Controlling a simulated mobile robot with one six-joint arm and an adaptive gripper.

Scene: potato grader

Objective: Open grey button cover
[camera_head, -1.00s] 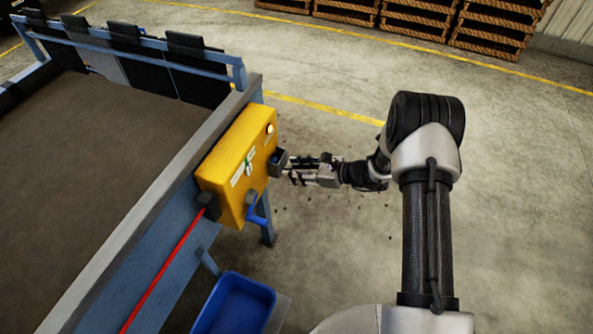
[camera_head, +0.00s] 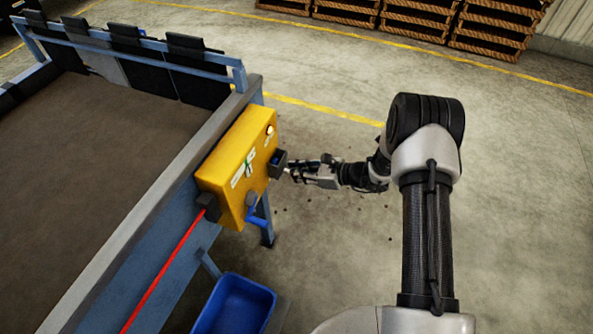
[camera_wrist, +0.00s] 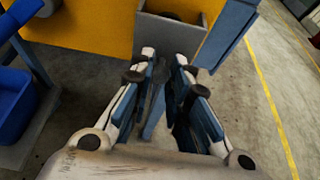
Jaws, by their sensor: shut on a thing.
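The yellow control box (camera_head: 238,165) is fixed to the side of the blue-framed machine. The dark grey button cover (camera_head: 278,163) sits on its right end. In the wrist view the grey cover (camera_wrist: 168,38) is a boxy housing with a dark round part inside, just beyond my fingertips. My gripper (camera_head: 291,172) reaches it from the right. In the wrist view my gripper (camera_wrist: 164,62) has its fingers close together, shut on a thin grey part of the cover. The fingers hide most of that part.
A blue bin (camera_head: 235,303) stands below. Open concrete floor lies right of the machine. Stacked wooden crates (camera_head: 415,18) are far back.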

